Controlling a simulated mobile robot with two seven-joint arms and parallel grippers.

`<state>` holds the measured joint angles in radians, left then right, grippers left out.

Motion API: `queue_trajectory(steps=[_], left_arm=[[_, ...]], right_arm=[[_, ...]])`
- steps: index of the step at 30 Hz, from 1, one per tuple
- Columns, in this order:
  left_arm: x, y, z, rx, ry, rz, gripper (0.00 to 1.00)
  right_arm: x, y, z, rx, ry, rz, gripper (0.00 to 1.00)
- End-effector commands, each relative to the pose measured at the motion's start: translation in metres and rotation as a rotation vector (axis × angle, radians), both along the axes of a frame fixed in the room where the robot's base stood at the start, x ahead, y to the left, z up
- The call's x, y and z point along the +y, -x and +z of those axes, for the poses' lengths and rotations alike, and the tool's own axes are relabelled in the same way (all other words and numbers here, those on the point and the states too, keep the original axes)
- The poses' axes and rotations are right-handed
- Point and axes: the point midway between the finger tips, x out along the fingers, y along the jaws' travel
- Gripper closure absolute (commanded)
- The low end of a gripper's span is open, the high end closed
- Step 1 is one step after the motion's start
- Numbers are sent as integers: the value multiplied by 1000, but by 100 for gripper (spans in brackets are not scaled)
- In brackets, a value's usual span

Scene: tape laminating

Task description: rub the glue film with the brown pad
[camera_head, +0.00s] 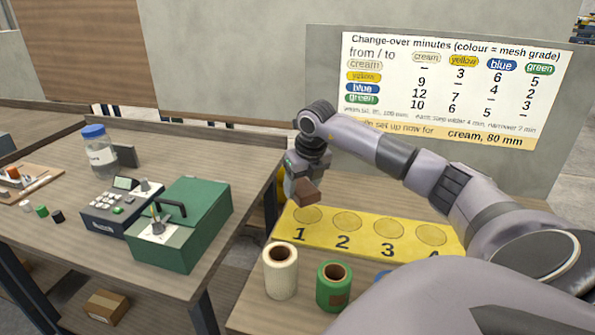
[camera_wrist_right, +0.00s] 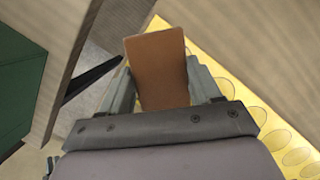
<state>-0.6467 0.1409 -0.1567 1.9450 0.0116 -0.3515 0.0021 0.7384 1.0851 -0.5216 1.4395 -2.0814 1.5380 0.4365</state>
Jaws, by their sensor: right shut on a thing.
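The brown pad (camera_head: 307,192) is held in my right gripper (camera_head: 303,182), above the left end of the yellow numbered strip. In the right wrist view the brown pad (camera_wrist_right: 158,70) sits between the two fingers of my right gripper (camera_wrist_right: 160,85), which is shut on it. The pad appears clear of the table. I cannot pick out a glue film; the green box (camera_head: 205,215) on the left table has a pale plate (camera_head: 155,240) at its front. My left gripper is not in view.
A cream roll (camera_head: 281,272) and a green roll (camera_head: 334,287) stand before the yellow strip (camera_head: 350,252). A grey control box (camera_head: 115,205) and a blue-lidded jar (camera_head: 98,152) are on the left table. A gap separates the tables. A chart board (camera_head: 440,90) stands behind.

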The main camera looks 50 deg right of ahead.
Motion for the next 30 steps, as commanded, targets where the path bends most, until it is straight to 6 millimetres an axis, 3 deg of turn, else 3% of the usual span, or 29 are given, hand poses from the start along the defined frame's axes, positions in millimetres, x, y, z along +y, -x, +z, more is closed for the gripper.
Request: queue_trajectory(steps=[6, 20, 25, 30], left_arm=[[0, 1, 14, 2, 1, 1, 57], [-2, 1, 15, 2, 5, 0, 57], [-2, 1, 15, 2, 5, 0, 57], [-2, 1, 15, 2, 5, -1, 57]], right_arm=[[-9, 3, 21, -1, 1, -1, 65], [-6, 4, 21, -1, 0, 26, 65], [21, 0, 15, -1, 0, 245, 65], [67, -4, 9, -3, -2, 641, 65]])
